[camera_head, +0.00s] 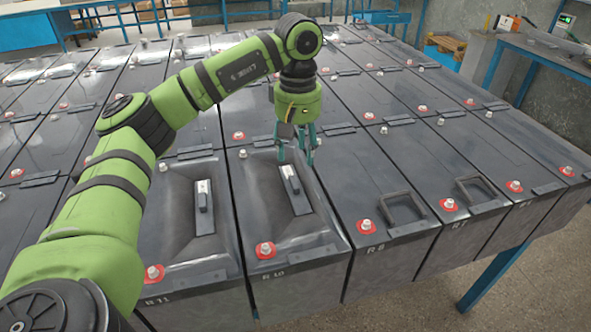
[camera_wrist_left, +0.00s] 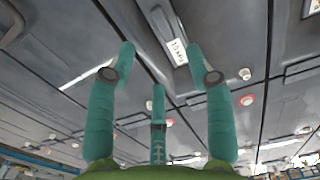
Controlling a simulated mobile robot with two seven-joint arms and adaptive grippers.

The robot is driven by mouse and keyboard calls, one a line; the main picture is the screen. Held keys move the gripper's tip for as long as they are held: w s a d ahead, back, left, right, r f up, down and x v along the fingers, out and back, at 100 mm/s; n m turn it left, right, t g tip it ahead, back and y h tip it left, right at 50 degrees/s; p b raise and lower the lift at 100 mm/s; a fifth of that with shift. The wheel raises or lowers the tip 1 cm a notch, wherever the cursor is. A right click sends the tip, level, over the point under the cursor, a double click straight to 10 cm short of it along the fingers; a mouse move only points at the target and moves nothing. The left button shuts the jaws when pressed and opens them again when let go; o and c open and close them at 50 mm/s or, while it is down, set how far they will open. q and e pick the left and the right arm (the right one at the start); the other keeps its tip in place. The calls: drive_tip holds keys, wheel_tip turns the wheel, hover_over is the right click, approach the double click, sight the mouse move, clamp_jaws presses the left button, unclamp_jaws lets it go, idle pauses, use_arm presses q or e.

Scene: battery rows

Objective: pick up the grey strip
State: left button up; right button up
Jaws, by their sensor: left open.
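My left gripper (camera_head: 297,152) hangs fingers-down over the far part of the battery marked R 10 (camera_head: 320,234). Its teal fingers are apart with nothing between them. Several flat dark grey strips lie on the batteries near the terminals; one (camera_head: 340,129) is just right of the gripper and another (camera_head: 195,152) is to its left. I cannot tell which one the task means. In the left wrist view the spread fingers (camera_wrist_left: 160,65) frame a battery top with a white label (camera_wrist_left: 178,50); a grey strip (camera_wrist_left: 302,70) shows at the right.
Rows of dark batteries with red-ringed terminals (camera_head: 366,225) fill the table. A blue-framed bench (camera_head: 550,55) is at the back right. The floor is free at the lower right.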

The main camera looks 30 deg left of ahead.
sight(295, 180)
use_arm(q)
drive_tip(key=shift+w+a+f+p, duration=0.15)
drive_tip(key=shift+f, duration=0.25)
drive_tip(key=shift+w+a+f+p, duration=0.1)
drive_tip(key=shift+w+f+p, duration=0.05)
drive_tip(key=shift+f, duration=0.25)
drive_tip(key=shift+s+d+f+p, duration=0.2)
drive_tip(key=shift+s+f+p, duration=0.25)
drive_tip(key=shift+f, duration=0.2)
drive_tip(key=shift+s+d+f+p, duration=0.2)
drive_tip(key=shift+s+f+p, duration=0.15)
drive_tip(key=shift+s+f, duration=0.2)
wheel_tip(295, 180, down, 2)
drive_tip(key=shift+w+f, duration=0.15)
drive_tip(key=shift+f, duration=0.1)
drive_tip(key=shift+w+a+f, duration=0.1)
drive_tip(key=shift+w+f, duration=0.05)
drive_tip(key=shift+f, duration=0.1)
clamp_jaws()
use_arm(e)
drive_tip(key=shift+s+d+r, duration=0.15)
drive_tip(key=shift+s+r, duration=0.35)
drive_tip(key=shift+r, duration=0.1)
drive_tip(key=shift+s+d+r, duration=0.15)
drive_tip(key=shift+s+r, duration=0.35)
drive_tip(key=shift+r, duration=0.1)
